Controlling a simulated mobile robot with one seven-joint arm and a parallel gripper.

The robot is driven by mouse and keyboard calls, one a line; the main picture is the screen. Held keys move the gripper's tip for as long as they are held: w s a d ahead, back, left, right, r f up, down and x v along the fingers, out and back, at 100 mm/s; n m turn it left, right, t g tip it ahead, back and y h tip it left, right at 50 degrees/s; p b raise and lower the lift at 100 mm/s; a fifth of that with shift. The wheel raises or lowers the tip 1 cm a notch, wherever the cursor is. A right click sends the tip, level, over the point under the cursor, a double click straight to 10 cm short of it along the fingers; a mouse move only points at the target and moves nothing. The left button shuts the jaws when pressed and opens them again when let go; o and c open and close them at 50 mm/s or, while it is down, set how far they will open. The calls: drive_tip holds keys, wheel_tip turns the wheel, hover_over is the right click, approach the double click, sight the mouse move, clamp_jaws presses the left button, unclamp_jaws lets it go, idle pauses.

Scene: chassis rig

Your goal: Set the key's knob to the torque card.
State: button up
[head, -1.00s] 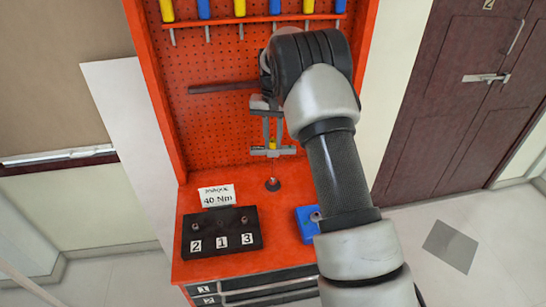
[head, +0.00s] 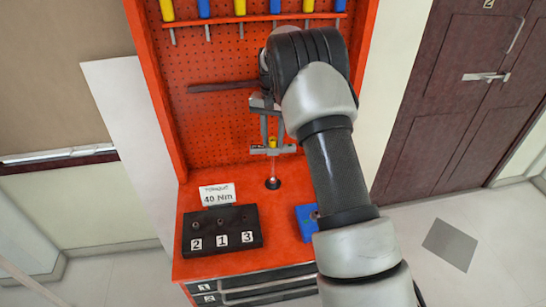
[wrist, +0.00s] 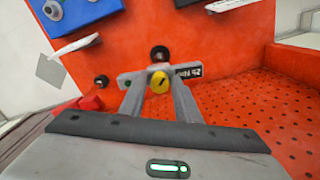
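The key (head: 272,170) stands upright on a dark round base on the orange bench, with a thin shaft and a grey crossbar head. Its yellow knob (wrist: 159,81) sits at the middle of the crossbar and bears a dark mark. A black label on the crossbar (wrist: 190,72) seems to read 25 Nm. The torque card (head: 217,194) reads 40 Nm. My gripper (wrist: 159,85) has its fingertips on both sides of the knob and looks shut on it. In the head view my gripper (head: 272,138) is above the key from behind my arm.
A black block (head: 222,230) with sockets tagged 2, 1, 3 stands front left on the bench. A blue block (head: 308,222) is partly hidden by my arm. An orange pegboard (head: 225,120) with hanging yellow and blue tools rises behind. Drawers are below.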

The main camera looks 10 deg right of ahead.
drive_tip(key=shift+s+f, duration=0.15)
drive_tip(key=shift+f, duration=0.2)
drive_tip(key=n, duration=0.6)
drive_tip(key=shift+r+n+p, duration=0.1)
drive_tip(key=shift+n+p, duration=0.2)
drive_tip(key=shift+p, duration=0.1)
drive_tip(key=n, duration=0.4)
drive_tip(key=shift+n, duration=0.3)
drive_tip(key=shift+c, duration=0.8)
drive_tip(key=shift+w+r, duration=0.15)
drive_tip(key=shift+w, duration=0.05)
drive_tip(key=m, duration=0.2)
drive_tip(key=shift+a+m+p, duration=0.1)
drive_tip(key=shift+m+p, duration=0.2)
drive_tip(key=shift+p, duration=0.05)
drive_tip(key=m, duration=0.4)
drive_tip(key=shift+c, duration=0.9)
drive_tip(key=shift+o, duration=0.8)
drive_tip(key=m, duration=0.4)
drive_tip(key=shift+m+p, duration=0.3)
drive_tip(key=shift+p, duration=0.05)
